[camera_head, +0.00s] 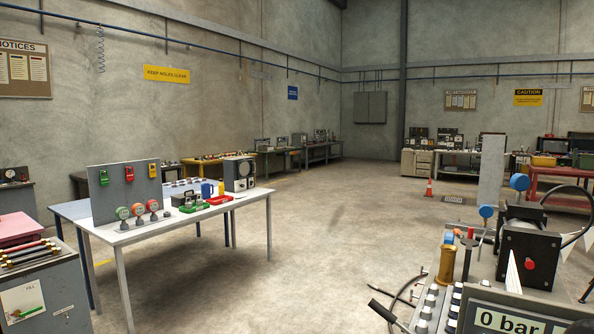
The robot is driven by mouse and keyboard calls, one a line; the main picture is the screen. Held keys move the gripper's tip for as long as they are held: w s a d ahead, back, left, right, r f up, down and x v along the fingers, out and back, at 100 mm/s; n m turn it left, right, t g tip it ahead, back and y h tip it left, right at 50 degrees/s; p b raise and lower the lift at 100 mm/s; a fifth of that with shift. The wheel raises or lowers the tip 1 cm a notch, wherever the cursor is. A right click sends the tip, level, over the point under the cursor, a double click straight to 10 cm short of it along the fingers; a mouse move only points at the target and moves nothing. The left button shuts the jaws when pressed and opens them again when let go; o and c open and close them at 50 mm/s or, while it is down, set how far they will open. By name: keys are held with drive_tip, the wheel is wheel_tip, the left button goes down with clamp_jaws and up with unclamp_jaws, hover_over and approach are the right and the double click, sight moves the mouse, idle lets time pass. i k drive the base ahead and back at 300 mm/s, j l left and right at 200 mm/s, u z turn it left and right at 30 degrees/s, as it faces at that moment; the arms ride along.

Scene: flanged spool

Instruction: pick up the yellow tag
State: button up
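A small yellow tag (153,170) hangs at the right end of a row on an upright grey panel (128,198). A red tag (129,174) hangs to its left, and a green tag (104,177) hangs at the left end of the row. The panel stands on a white-topped table (170,222) left of centre. My gripper does not show in this view, so its state and its distance from the tag are hidden.
Round gauges or knobs (137,209) stand before the panel. A red tray (219,200), a blue mug (207,190) and a grey instrument (239,174) are to its right. Equipment with a "0 bar" display (510,319) fills the lower right. The middle floor (330,240) is clear.

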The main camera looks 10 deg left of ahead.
sight(152, 172)
drive_tip(key=u, duration=1.5)
drive_tip(key=i+j+u, duration=0.35)
drive_tip(key=i+j, duration=0.25)
drive_tip(key=i, duration=0.15)
drive_tip(key=i+j+z, duration=0.1)
drive_tip(key=i, duration=0.4)
drive_tip(key=i+j, duration=0.15)
drive_tip(key=i, duration=0.35)
drive_tip(key=i+j+z, duration=0.15)
drive_tip(key=i, duration=0.35)
drive_tip(key=i+l+z, duration=0.15)
drive_tip(key=i+z, duration=0.6)
drive_tip(key=i+j+z, duration=0.15)
drive_tip(key=i+z, duration=0.2)
drive_tip(key=i, duration=0.95)
drive_tip(key=i+l+u, duration=0.1)
drive_tip(key=i, duration=0.7)
drive_tip(key=i+u, duration=0.15)
drive_tip(key=i, duration=0.65)
drive_tip(key=i+l+u, duration=0.2)
drive_tip(key=i, duration=0.6)
